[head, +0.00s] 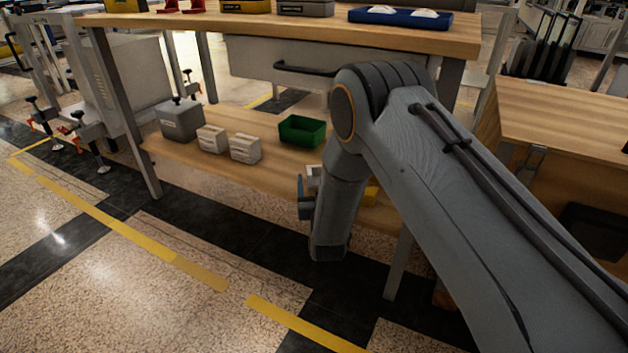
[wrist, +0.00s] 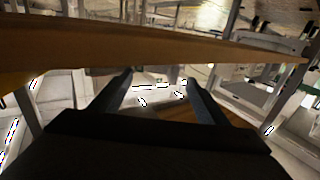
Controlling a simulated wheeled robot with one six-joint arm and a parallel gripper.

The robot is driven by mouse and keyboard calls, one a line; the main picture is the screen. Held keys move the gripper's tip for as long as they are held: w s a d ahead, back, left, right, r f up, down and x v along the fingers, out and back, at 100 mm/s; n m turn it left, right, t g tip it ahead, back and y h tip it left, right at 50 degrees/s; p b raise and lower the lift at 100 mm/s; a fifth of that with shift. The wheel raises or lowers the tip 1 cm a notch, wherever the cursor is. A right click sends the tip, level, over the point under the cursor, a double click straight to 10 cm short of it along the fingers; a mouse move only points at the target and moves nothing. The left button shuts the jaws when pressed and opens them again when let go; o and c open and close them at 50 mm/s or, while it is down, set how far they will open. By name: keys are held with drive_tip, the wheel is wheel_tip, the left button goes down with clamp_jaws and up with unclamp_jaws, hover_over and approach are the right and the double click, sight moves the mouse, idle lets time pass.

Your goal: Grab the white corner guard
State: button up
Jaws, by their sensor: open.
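A small white piece (head: 313,173), mostly hidden behind my arm, shows on the workbench's lower shelf; it may be the white corner guard, but its shape is unclear. Two white pieces (head: 381,10) also lie on a blue tray (head: 415,19) on the bench top. My gripper (wrist: 158,82) is open, with two dark fingers spread apart in the wrist view. A bright whitish area (wrist: 150,98) shows between and beyond the fingers, too washed out to identify.
A wooden bench edge (wrist: 90,50) crosses above the fingers in the wrist view. The lower shelf (head: 270,168) holds a green bin (head: 302,131), two pale boxes (head: 245,149), a grey box (head: 182,121) and something yellow (head: 370,195). A bench leg (head: 398,265) stands right of my wrist.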

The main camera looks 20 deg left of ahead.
sight(316, 169)
drive_tip(key=shift+b+x, duration=0.9)
drive_tip(key=shift+x, duration=1.05)
drive_tip(key=shift+d, duration=0.1)
drive_tip(key=c, duration=1.1)
